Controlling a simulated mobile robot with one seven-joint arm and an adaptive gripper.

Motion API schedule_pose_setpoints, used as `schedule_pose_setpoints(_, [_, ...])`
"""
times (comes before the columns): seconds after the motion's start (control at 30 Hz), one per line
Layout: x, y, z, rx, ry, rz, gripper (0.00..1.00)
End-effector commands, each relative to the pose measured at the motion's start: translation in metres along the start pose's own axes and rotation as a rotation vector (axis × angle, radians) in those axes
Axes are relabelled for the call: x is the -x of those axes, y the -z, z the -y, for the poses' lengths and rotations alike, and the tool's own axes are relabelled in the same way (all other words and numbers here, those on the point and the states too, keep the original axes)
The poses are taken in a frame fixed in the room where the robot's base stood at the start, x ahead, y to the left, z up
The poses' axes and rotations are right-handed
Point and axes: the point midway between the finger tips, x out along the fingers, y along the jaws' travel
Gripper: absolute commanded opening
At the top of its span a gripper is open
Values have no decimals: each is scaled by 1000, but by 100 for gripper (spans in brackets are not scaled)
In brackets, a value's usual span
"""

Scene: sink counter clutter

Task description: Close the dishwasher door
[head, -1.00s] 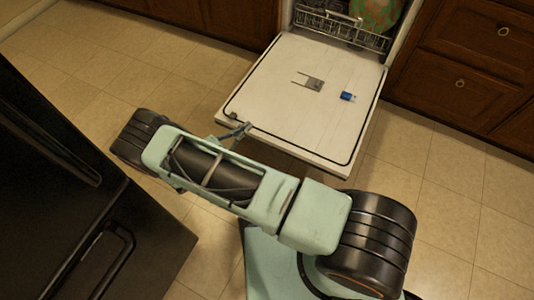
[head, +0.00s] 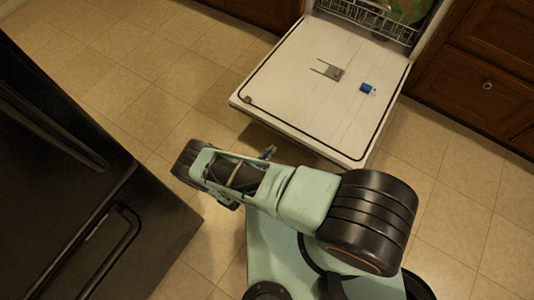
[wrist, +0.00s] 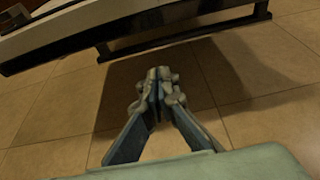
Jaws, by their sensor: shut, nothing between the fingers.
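The dishwasher door (head: 310,105) is folded down, lying about flat above the floor, with its white inner face up. Its front edge and underside show at the top of the wrist view (wrist: 140,28). My gripper (wrist: 158,78) is shut and empty. In the wrist view it points at the floor tiles just outside the door's edge, apart from it as far as I can tell. In the head view the gripper (head: 268,153) is partly visible beyond my arm, close to the door's near edge.
The dishwasher rack (head: 375,18) sits inside the opening, with a patterned plate (head: 408,8) at the top. Wooden cabinets (head: 480,70) flank the dishwasher. A black appliance (head: 70,190) with a handle stands at the left. Tiled floor (head: 150,80) is clear left of the door.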

Motion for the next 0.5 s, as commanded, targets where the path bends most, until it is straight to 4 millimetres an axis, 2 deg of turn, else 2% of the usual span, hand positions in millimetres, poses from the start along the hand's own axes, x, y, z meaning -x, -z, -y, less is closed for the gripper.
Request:
schedule_pose_setpoints(0.03, [-14, 3, 2, -2, 5, 1, 0])
schedule_pose_setpoints(0.23, [-58, 3, 2, -1, 5, 1, 0])
schedule_pose_setpoints(0.3, [-52, -10, -1, -1, 0, 0, 0])
schedule_pose_setpoints(0.5, [-44, -29, 0, 0, 1, 0, 0])
